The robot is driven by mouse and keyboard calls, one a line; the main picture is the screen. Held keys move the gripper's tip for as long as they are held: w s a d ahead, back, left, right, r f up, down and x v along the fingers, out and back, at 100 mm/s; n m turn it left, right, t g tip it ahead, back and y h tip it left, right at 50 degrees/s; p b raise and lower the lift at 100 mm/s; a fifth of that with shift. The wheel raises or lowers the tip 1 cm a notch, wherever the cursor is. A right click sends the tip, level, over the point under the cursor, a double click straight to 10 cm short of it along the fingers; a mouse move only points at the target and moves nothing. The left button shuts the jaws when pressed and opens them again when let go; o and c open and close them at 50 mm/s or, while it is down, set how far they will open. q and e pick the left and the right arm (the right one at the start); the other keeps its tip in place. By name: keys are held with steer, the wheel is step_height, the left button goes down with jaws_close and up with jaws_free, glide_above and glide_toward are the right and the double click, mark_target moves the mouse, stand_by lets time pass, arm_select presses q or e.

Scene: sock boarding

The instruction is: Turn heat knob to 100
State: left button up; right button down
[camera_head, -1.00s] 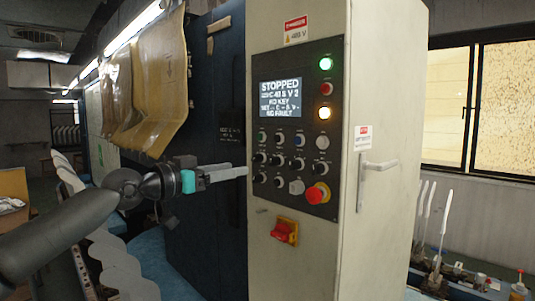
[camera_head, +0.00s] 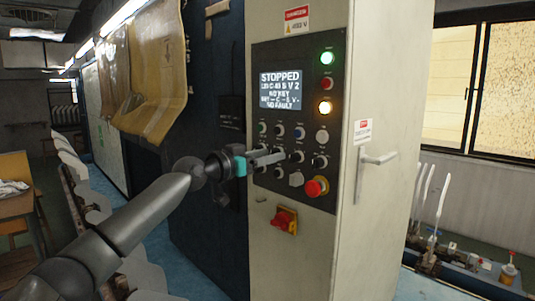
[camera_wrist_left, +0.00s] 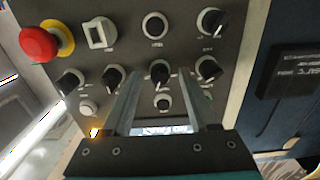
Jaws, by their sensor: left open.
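The dark control panel (camera_head: 333,122) carries several black knobs whose labels are too small to read, so I cannot tell which is the heat knob. My left gripper (camera_head: 281,156) is open at the panel's middle knob row, its fingers pointing at the panel. In the left wrist view, which sees the panel upside down, a black knob (camera_wrist_left: 158,70) shows between the two finger tips, and other knobs (camera_wrist_left: 112,77) sit beside it. Whether the fingers touch the knob cannot be told. My right gripper is not in view.
A screen (camera_head: 281,90) reads STOPPED. A red emergency button (camera_head: 316,187) on yellow, also in the wrist view (camera_wrist_left: 38,44), sits at the panel's lower right. A red switch (camera_head: 284,220) is below. A door handle (camera_head: 377,158) sticks out right.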

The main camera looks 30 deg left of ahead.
arm_select(q)
jaws_close()
stand_by(0.6)
